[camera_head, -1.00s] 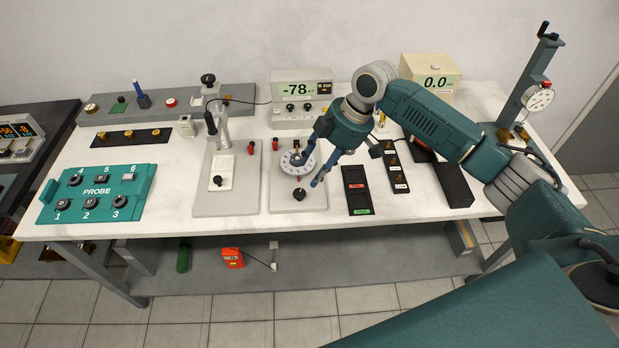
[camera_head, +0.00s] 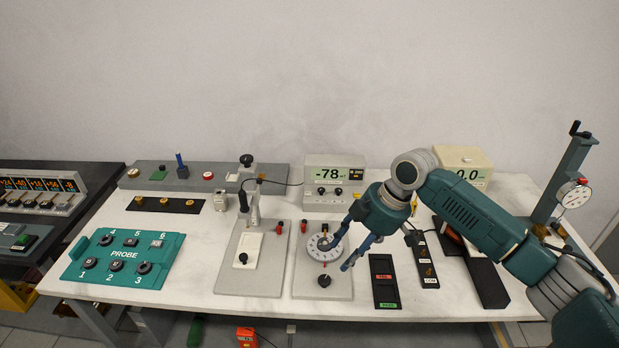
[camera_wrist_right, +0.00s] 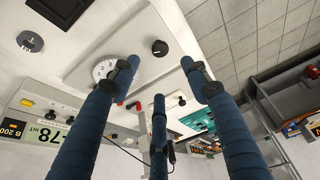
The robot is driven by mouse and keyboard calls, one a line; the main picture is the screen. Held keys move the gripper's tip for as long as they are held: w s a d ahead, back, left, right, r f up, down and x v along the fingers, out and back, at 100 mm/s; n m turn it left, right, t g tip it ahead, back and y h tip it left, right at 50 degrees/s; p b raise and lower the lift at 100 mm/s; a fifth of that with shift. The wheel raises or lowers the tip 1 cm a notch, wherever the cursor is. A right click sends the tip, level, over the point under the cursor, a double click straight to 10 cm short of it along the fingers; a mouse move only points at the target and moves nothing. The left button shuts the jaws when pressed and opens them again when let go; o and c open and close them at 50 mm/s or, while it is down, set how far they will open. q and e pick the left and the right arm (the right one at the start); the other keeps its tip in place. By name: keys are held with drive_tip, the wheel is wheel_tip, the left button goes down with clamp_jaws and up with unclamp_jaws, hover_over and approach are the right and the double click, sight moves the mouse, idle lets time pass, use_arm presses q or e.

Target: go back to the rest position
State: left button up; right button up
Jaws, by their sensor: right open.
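My right gripper (camera_head: 337,257) is open and empty over the plate with the round white dial (camera_head: 325,246) and black knob (camera_head: 324,281). In the right wrist view its blue fingers (camera_wrist_right: 160,85) are spread with nothing between them, and the dial (camera_wrist_right: 106,70) and black knob (camera_wrist_right: 159,48) lie beyond them. I cannot tell how far above the plate the fingertips are. My left gripper is not in view.
A meter reading -78 (camera_head: 334,181) stands behind the dial plate. Left of it are a lever stand (camera_head: 254,258) and a teal PROBE tray (camera_head: 124,258). Black trays (camera_head: 384,281) lie right of the gripper. A dial-gauge stand (camera_head: 571,185) is at the right end.

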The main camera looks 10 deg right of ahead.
drive_tip(key=s+a+f+m, duration=0.2)
drive_tip(key=s+a+f, duration=0.9)
drive_tip(key=s+f, duration=0.15)
drive_tip(key=s+d+m+t+h, duration=0.1)
drive_tip(key=s+d+m+h, duration=0.1)
drive_tip(key=s+d+m, duration=0.45)
drive_tip(key=s+d+m+t+h, duration=0.1)
drive_tip(key=s+d+m+h, duration=0.15)
drive_tip(key=s, duration=0.75)
wheel_tip(320, 180, down, 26)
drive_tip(key=s+g, duration=0.2)
drive_tip(key=s+d+f+b, duration=0.1)
drive_tip(key=s+d+f, duration=0.2)
drive_tip(key=s+f, duration=1.4)
drive_tip(key=shift+s+d+f+g, duration=0.2)
drive_tip(key=shift+f+g, duration=0.2)
drive_tip(key=shift+f, duration=0.1)
